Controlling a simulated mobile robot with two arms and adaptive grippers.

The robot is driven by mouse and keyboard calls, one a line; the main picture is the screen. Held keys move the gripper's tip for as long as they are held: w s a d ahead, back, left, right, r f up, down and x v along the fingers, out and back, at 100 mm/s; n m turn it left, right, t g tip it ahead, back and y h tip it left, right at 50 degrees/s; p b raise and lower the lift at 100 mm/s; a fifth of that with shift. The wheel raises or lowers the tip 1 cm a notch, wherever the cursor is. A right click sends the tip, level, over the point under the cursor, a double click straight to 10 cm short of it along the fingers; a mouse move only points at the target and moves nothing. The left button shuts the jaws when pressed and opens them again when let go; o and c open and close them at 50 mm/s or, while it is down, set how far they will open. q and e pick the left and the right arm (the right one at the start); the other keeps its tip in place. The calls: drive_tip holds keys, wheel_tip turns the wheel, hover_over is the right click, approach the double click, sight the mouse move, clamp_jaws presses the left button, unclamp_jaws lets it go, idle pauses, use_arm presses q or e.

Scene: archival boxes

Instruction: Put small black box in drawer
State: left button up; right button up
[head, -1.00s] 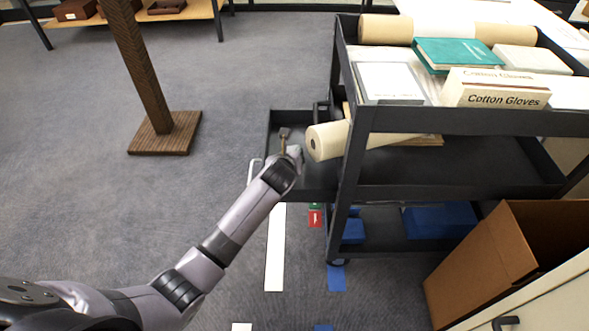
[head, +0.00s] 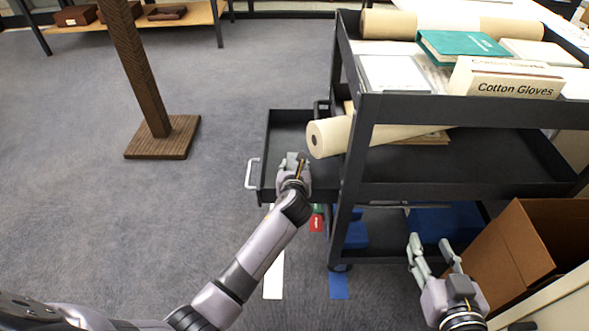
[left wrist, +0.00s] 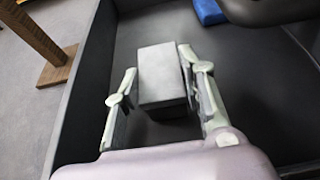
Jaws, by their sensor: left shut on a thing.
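The small black box (left wrist: 162,72) shows in the left wrist view as a dark grey block between the fingers of my left gripper (left wrist: 160,90), which is shut on it. The box is over or inside the open drawer (left wrist: 95,70); I cannot tell whether it touches the drawer floor. In the head view the drawer (head: 284,128) sticks out from the left side of the black cart, and my left gripper (head: 294,160) is over its front part. The hand hides the box there. My right gripper (head: 431,250) is open and empty in front of the cart.
A cream paper roll (head: 335,135) juts from the cart's middle shelf beside the drawer. The cart (head: 470,175) carries books and a Cotton Gloves box (head: 505,82). A cardboard box (head: 500,250) stands at right. A wooden post (head: 160,138) stands left on open carpet.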

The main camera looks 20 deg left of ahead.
use_arm(q)
drive_tip(key=shift+f, duration=0.1)
use_arm(e)
drive_tip(key=shift+w+r, duration=0.1)
drive_tip(key=shift+r, duration=0.2)
use_arm(q)
drive_tip(key=o, duration=1.1)
drive_tip(key=shift+o, duration=0.2)
